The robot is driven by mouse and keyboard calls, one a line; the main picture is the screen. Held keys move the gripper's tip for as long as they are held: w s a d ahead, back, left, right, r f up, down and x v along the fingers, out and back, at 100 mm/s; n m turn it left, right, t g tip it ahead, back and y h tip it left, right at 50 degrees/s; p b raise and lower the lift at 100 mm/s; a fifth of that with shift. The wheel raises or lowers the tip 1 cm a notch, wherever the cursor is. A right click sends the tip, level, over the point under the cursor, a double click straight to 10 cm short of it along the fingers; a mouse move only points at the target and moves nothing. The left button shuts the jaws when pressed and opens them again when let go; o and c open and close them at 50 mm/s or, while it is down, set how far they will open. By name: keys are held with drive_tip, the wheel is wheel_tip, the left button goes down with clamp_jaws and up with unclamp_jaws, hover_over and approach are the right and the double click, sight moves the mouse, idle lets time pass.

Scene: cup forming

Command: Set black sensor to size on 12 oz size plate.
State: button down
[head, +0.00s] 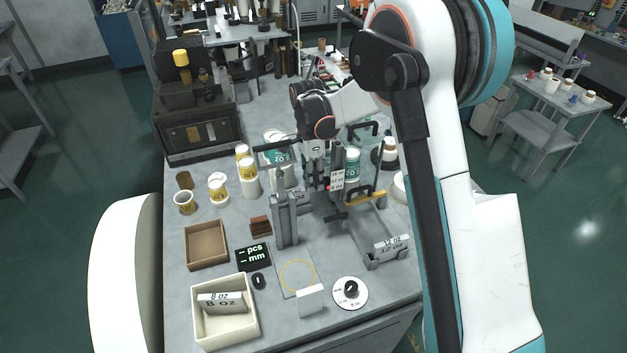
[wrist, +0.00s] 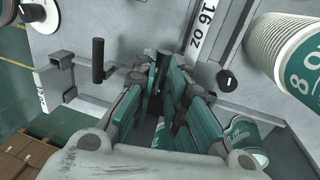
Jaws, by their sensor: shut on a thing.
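My gripper (head: 316,172) reaches down over the middle of the bench, among the upright posts of the cup station. In the wrist view its teal-padded fingers (wrist: 163,62) are closed together on a small dark part. This looks like the black sensor (head: 327,185), beside a white scale label and a red mark. The fingers hide most of it. The 12 oz size plate (head: 390,245) is at the front end of a grey frame, to the right of and nearer than my gripper. A 16 oz plate (wrist: 197,28) shows in the wrist view.
Cup stacks (head: 248,180) stand left and behind the station. A brown tray (head: 190,262) and a cream bin (head: 255,333) holding an 8 oz plate (head: 222,302) are at front left. A display (head: 253,257) and a dial (head: 350,299) lie near the front. A yellow-black handle (head: 365,198) crosses the frame.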

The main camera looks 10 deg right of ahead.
wheel_tip(320, 180, up, 2)
drive_tip(key=shift+r, duration=0.25)
drive_tip(key=c, duration=1.6)
unclamp_jaws()
wheel_tip(320, 180, up, 12)
drive_tip(key=w, duration=0.2)
drive_tip(key=shift+w+a+f, duration=0.15)
drive_tip(key=shift+a, duration=0.1)
